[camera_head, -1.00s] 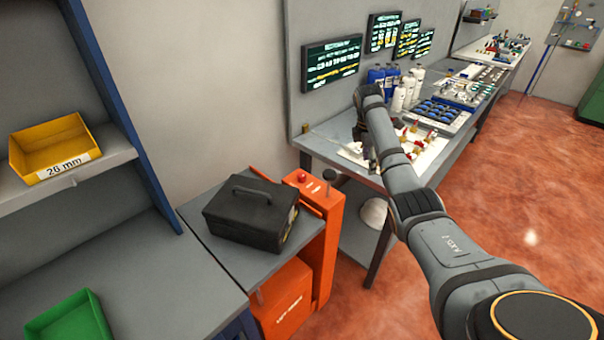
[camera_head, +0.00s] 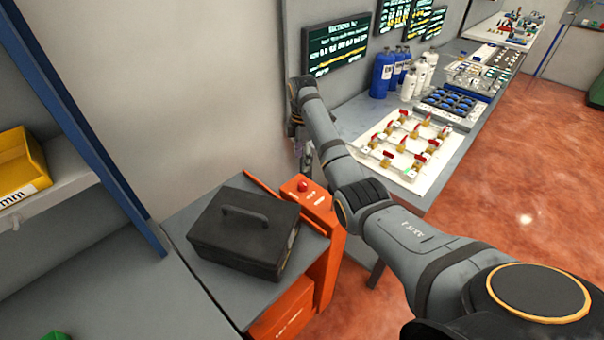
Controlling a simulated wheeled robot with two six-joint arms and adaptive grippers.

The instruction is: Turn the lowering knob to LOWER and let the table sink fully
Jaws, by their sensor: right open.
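The lift table's grey top (camera_head: 190,222) stands on an orange body (camera_head: 285,312) and carries a black case. Its orange control column (camera_head: 320,200) rises at the right rear of the top, with a red button (camera_head: 303,186) on it. The lowering knob cannot be made out; my right arm covers part of the column. My right gripper (camera_head: 305,160) is open, points down and hangs just behind the column's top, partly hidden by my arm. I cannot tell whether it touches anything. My left gripper is not in view.
The black case (camera_head: 245,232) with a handle sits on the lift table. A workbench behind my arm holds a white board (camera_head: 400,145) with red-handled valves and several bottles (camera_head: 383,72). A shelf with a yellow bin (camera_head: 20,168) stands at left.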

